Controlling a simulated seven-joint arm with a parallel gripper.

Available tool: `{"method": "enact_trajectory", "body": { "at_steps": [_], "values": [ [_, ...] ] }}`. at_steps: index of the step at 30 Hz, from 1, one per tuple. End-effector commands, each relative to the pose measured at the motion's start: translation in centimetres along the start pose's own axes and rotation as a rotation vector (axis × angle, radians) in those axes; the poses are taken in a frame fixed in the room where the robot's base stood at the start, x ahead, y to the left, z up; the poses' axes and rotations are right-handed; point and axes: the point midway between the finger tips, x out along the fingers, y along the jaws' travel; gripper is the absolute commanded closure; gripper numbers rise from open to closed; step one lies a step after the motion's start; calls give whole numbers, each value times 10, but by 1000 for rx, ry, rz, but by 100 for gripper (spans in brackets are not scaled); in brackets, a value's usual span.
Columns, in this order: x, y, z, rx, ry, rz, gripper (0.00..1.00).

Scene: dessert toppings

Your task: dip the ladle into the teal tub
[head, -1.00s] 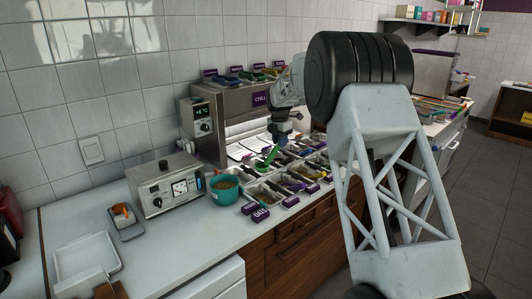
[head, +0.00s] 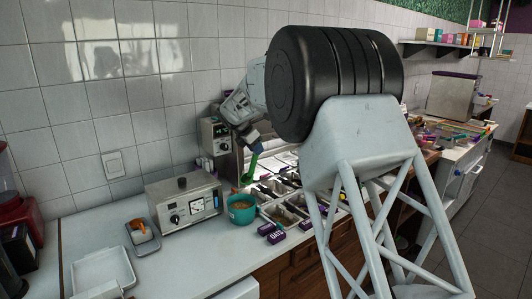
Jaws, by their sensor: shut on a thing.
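The teal tub (head: 241,214) stands on the counter just right of the grey metal box with a dial. It holds a brownish filling. My gripper (head: 256,147) is shut on the green ladle (head: 250,172), which hangs steeply down from it. The ladle's lower end is close above and behind the tub's right rim in the picture; I cannot tell whether it touches anything. My arm hides part of the gripper and the chiller behind it.
The metal box (head: 184,204) stands left of the tub. Topping bins (head: 285,208) and purple label blocks (head: 278,236) lie to its right. A small grey tray (head: 142,237) and a white tray (head: 102,271) lie at the left. The counter front is clear.

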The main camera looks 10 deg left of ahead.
Motion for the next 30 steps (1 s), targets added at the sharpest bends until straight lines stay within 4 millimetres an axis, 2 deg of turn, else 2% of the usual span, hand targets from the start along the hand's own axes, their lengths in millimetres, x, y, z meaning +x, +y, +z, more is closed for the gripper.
{"method": "enact_trajectory", "body": {
  "at_steps": [15, 30],
  "values": [
    [-5, 2, -3, -1, -15, 1, 99],
    [6, 2, -9, -1, -14, 0, 99]
  ]
}}
